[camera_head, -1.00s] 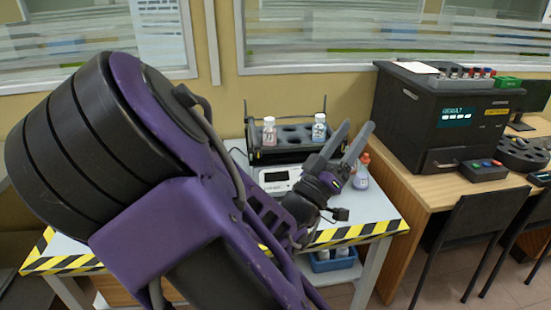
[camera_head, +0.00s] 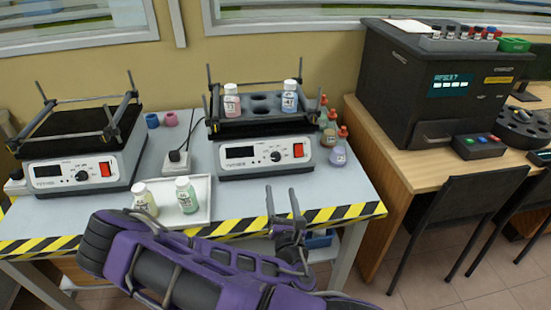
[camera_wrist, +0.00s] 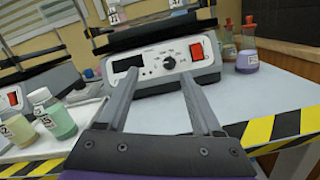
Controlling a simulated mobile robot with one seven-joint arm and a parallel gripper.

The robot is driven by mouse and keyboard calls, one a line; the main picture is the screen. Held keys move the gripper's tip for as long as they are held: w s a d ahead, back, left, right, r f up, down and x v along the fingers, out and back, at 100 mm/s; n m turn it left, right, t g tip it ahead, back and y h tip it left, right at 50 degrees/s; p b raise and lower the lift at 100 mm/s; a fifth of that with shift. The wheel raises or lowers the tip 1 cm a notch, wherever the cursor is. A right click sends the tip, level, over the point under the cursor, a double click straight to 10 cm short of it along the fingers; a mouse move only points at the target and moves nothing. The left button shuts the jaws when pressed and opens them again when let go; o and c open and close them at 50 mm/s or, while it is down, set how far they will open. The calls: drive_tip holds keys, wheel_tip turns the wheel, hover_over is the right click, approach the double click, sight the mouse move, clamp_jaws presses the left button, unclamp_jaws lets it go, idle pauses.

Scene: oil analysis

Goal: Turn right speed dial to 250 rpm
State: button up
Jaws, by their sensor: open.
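The right shaker (camera_head: 262,140) stands at the back right of the table, with a dark display, a black speed dial (camera_head: 276,156) and a red switch on its white front. Two bottles stand in its top tray. The dial also shows in the wrist view (camera_wrist: 169,62), just beyond my fingertips. The display digits are too small to read. My gripper (camera_head: 282,190) is in front of the shaker, over the front edge of the table, with its fingers pointing up in the head view. In the wrist view my gripper (camera_wrist: 160,82) is open and empty, its fingers on either side of the dial's line, apart from it.
A second shaker (camera_head: 75,168) stands at the left. A white tray (camera_head: 205,213) with two bottles lies between them, near the striped table edge. Several flasks (camera_head: 338,156) stand right of the right shaker. The tabletop before the right shaker is clear.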

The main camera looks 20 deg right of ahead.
sight(277, 159)
drive_tip(key=f, duration=0.1)
drive_tip(key=d+f+n, duration=0.1)
drive_tip(key=f, duration=0.1)
drive_tip(key=shift+s+d+n+g+y, duration=0.15)
drive_tip(key=shift+s+n+g+y, duration=0.15)
drive_tip(key=shift+s+n+g, duration=0.1)
drive_tip(key=shift+d+f, duration=0.1)
drive_tip(key=shift+f, duration=0.1)
drive_tip(key=shift+w+f+b, duration=0.1)
drive_tip(key=shift+w+b, duration=0.15)
drive_tip(key=shift+b, duration=0.2)
drive_tip(key=shift+w+d+f+b, duration=0.1)
drive_tip(key=shift+w+b, duration=0.2)
drive_tip(key=shift+b, duration=0.15)
drive_tip(key=b+x, duration=0.1)
drive_tip(key=x, duration=0.7)
drive_tip(key=b+x, duration=0.1)
drive_tip(key=x, duration=0.7)
drive_tip(key=shift+w+r, duration=0.15)
drive_tip(key=shift+r, duration=0.1)
clamp_jaws()
